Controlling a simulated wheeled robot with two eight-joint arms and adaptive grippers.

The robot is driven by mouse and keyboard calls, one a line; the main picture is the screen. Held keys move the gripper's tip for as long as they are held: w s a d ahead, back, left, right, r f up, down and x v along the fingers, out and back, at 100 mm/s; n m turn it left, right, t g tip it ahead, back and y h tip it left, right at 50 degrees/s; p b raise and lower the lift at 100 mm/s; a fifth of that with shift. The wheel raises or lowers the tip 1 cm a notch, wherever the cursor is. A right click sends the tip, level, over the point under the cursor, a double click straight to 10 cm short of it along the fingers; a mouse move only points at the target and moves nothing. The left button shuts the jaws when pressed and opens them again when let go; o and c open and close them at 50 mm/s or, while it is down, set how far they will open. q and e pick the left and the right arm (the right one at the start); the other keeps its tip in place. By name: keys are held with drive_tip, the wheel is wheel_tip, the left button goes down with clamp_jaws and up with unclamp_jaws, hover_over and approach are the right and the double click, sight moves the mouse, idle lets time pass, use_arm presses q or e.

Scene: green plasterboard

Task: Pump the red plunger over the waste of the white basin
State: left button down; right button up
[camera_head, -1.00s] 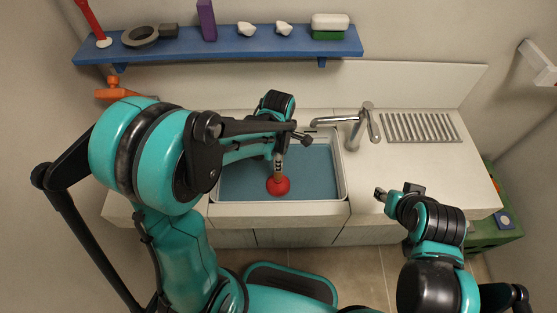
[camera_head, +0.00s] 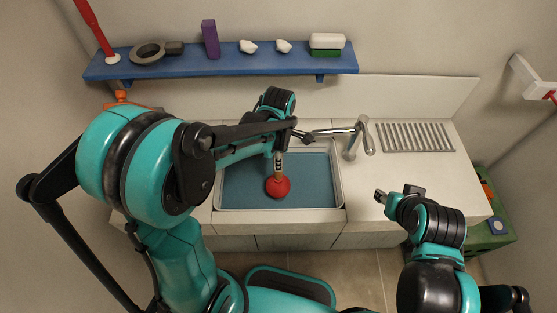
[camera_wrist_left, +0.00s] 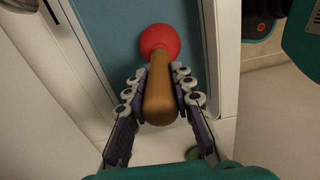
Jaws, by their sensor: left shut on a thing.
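The plunger has a red rubber cup (camera_head: 277,187) and a wooden handle (camera_wrist_left: 160,92). My left gripper (camera_wrist_left: 160,98) is shut on the handle, with a finger on each side of it. In the head view the cup is at the basin's middle, below the gripper. The white basin (camera_head: 338,175) holds blue-grey water (camera_head: 240,180). The waste is hidden, and I cannot tell whether the cup touches the bottom. My right gripper (camera_head: 380,196) is at the counter's right front; its jaws are too small to read.
A chrome tap (camera_head: 352,140) stands behind the basin's right side, its spout reaching close to my left gripper. A ribbed drainer (camera_head: 415,137) lies at right. A blue shelf (camera_head: 220,64) with several items hangs behind.

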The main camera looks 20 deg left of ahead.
idle(0.7)
use_arm(q)
drive_tip(key=shift+f+b, duration=2.55)
drive_tip(key=shift+f, duration=0.3)
drive_tip(key=shift+f+b, duration=0.5)
drive_tip(key=shift+f, duration=0.05)
drive_tip(key=shift+r+p, duration=0.55)
drive_tip(key=shift+r, duration=0.05)
drive_tip(key=shift+r+p, duration=2.15)
drive_tip(key=shift+r, duration=0.75)
wheel_tip(320, 180, down, 6)
drive_tip(key=b, duration=0.5)
drive_tip(key=shift+f+b, duration=0.4)
drive_tip(key=shift+f, duration=0.05)
